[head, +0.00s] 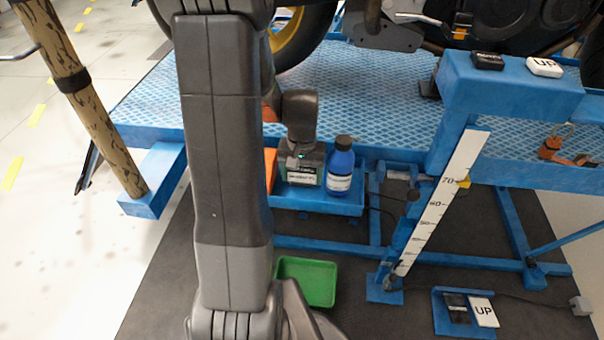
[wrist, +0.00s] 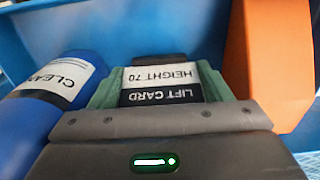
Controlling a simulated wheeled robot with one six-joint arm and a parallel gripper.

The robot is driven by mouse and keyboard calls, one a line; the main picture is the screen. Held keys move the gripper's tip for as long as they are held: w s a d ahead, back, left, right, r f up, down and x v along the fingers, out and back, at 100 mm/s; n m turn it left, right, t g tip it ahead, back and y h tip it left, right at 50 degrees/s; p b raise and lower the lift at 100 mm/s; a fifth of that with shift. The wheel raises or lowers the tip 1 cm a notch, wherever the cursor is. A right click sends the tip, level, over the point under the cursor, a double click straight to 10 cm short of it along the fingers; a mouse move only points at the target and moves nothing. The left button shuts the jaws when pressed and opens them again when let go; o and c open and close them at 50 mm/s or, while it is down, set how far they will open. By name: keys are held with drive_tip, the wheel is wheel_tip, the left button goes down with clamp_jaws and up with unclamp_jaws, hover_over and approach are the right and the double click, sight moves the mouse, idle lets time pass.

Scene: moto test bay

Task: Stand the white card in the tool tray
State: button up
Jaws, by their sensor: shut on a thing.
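The white card (wrist: 172,80) shows in the wrist view with a black band, lettered "LIFT CARD" and "HEIGHT 70", upside down there. My gripper (wrist: 162,88) is shut on it, with a greenish finger at either side. In the head view my gripper (head: 302,158) is over the blue tool tray (head: 318,200), and the card's label (head: 303,177) shows below it. The card is between a blue bottle (head: 341,168) and an orange thing (head: 270,170). Whether the card's lower edge touches the tray floor is hidden.
A blue lift platform (head: 385,95) with a motorcycle is behind. A white height scale (head: 440,205) stands right of the tray. A green bin (head: 312,280) is on the floor below. My arm hides the tray's left side.

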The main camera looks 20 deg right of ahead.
sight(302, 174)
drive_tip(key=shift+f, duration=0.2)
drive_tip(key=o, duration=0.7)
drive_tip(key=shift+r, duration=0.15)
wheel_tip(302, 174, up, 12)
drive_tip(key=p, duration=0.2)
wheel_tip(302, 174, down, 12)
drive_tip(key=shift+f+b, duration=0.15)
drive_tip(key=shift+b, duration=0.9)
drive_tip(key=shift+r+p, duration=0.4)
drive_tip(key=shift+r, duration=1.5)
